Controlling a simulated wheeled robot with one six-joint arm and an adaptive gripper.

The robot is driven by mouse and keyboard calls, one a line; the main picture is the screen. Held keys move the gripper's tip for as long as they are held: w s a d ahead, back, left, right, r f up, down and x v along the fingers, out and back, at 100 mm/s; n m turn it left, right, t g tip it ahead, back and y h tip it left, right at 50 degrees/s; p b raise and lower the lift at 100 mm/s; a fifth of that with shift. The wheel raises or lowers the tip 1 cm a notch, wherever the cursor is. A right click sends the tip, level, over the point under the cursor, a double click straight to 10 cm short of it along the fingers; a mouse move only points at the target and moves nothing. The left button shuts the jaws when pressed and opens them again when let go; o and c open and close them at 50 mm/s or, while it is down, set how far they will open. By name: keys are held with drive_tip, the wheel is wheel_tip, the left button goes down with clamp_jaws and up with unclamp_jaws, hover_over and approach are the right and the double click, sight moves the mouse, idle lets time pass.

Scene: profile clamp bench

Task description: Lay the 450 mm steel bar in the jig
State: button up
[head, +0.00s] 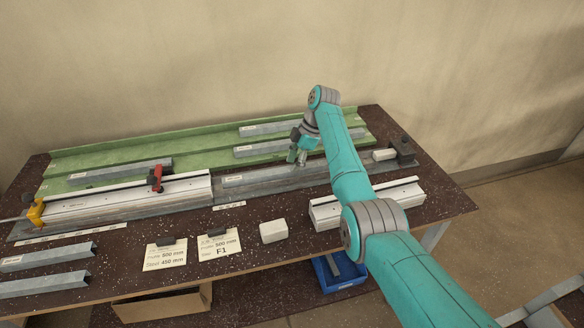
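A long grey steel bar (250,179) with a small label at its left end lies along the grey jig (115,216), in line with a white profile (125,199) on its left. I cannot tell whether it is fully seated, nor read its length. My gripper (297,158) is at the bar's right part, pointing down, close to it or touching. My arm hides part of that area, and the fingers are too small to tell open from shut. A red clamp (155,178) and a yellow clamp (36,212) stand at the white profile.
More grey bars lie on the green rack (200,146) behind and at the front left (45,257). A dark end block (404,152), a white profile piece (325,215), a white block (273,231) and cards (165,255) are around. A blue bin (340,272) is below.

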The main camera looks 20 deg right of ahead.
drive_tip(key=v, duration=1.1)
drive_tip(key=shift+a, duration=0.1)
